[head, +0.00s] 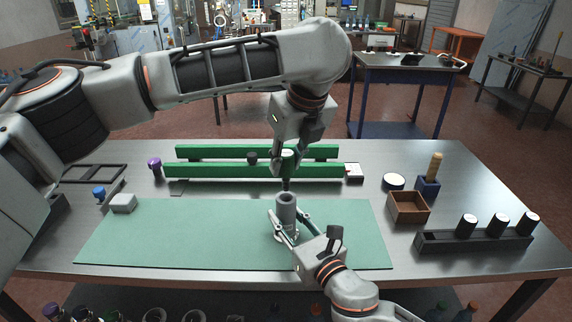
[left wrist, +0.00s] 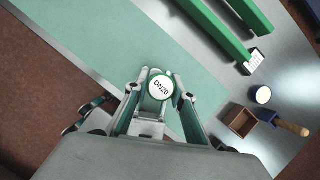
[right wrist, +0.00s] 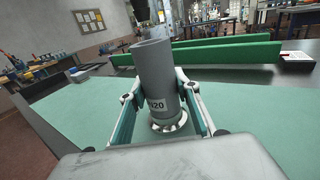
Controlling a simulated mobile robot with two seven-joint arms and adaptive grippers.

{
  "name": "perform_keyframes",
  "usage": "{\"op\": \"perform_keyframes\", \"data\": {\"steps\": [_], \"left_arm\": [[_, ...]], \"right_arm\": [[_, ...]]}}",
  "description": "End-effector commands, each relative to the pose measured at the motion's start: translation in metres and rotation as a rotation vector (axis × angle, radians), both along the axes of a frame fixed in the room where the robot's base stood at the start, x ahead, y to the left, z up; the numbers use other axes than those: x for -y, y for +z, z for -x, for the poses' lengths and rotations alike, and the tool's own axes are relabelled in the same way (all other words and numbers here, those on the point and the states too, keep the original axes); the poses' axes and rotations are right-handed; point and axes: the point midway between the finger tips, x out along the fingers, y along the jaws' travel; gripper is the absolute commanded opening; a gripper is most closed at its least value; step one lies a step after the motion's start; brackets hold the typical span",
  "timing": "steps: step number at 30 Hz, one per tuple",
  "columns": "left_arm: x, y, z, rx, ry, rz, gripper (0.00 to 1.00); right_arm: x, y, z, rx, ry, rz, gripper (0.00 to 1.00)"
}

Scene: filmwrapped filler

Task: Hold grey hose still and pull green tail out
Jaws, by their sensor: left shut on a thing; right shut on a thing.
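The grey hose (head: 287,211) stands roughly upright on the green mat (head: 150,235). My right gripper (head: 286,225) is shut around it. In the right wrist view the hose (right wrist: 155,75) has part of a label reading "N20" and nothing shows sticking out of its top. My left gripper (head: 287,168) is shut on the green tail (head: 287,185), above the hose. The tail's dark lower end appears just clear of the hose's mouth. Its white "DN20" cap (left wrist: 161,88) faces the left wrist camera.
Two green rails (head: 220,170) lie behind. On the right are an open brown box (head: 408,219), a wooden-handled tool in a blue holder (head: 428,186), and a dark rack (head: 475,239) with white-topped plugs. A light grey block (head: 123,203) is at left. The mat's left half is mostly clear.

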Motion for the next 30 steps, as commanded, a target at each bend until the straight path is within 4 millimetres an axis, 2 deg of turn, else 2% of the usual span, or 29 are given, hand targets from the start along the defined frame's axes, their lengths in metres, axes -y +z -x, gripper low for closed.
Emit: {"op": "perform_keyframes", "data": {"steps": [30], "left_arm": [[0.0, 0.037, 0.0, 0.002, 0.0, -0.001, 0.0]], "right_arm": [[0.0, -0.002, 0.001, -0.003, 0.001, 0.001, 0.04]]}}
